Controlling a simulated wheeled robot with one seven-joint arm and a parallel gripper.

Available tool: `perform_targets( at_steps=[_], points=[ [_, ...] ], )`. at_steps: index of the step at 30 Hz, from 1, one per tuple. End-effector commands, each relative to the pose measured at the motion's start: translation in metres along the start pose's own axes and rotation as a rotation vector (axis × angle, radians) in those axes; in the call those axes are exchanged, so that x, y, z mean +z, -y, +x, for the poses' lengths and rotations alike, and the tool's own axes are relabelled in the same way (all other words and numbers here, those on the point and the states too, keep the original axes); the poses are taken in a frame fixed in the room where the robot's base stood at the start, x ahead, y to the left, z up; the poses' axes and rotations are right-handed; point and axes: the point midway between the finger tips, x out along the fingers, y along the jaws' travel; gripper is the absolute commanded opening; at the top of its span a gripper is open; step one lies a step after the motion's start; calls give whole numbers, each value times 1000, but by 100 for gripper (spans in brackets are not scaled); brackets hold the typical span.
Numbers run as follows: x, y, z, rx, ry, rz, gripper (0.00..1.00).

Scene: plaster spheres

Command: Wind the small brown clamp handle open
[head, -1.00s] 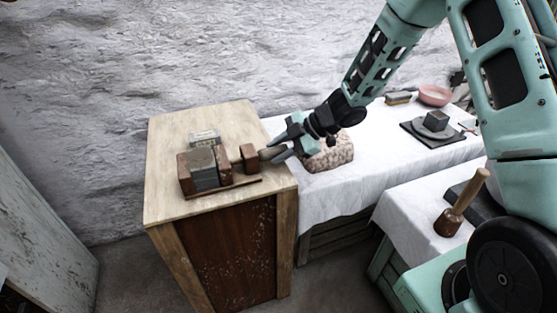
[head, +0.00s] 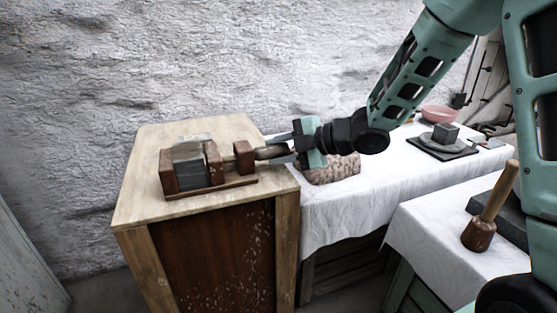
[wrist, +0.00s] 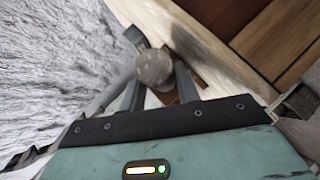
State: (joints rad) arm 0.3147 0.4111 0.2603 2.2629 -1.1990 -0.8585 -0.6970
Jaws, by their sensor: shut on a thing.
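The small brown clamp handle (head: 266,153) sticks out from the right end of the wooden clamp (head: 210,188) on the cabinet top. My gripper (head: 277,150) is shut on this handle from the right, with a finger on either side of it. In the wrist view the handle (wrist: 155,68) shows as a rounded greyish-brown end between the two dark fingers. The clamp has reddish-brown blocks, and a grey block (head: 187,151) sits between two of them. The handle's far part and the screw are partly hidden by the end block (head: 244,157).
The wooden cabinet (head: 140,200) carries the clamp. To its right, a white-clothed table (head: 340,205) holds a rough pinkish block (head: 340,169) below my wrist, a grey cube (head: 445,132) and a pink bowl (head: 439,113). A mallet (head: 480,232) stands at the right front. The plaster wall (head: 220,60) is behind.

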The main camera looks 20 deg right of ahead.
Motion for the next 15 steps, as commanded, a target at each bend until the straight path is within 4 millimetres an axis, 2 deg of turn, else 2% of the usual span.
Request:
perform_targets(
  at_steps=[14,15],
  points=[
    [0,1,0,5,0,-7,9],
    [0,1,0,5,0,-7,37]
  ],
)
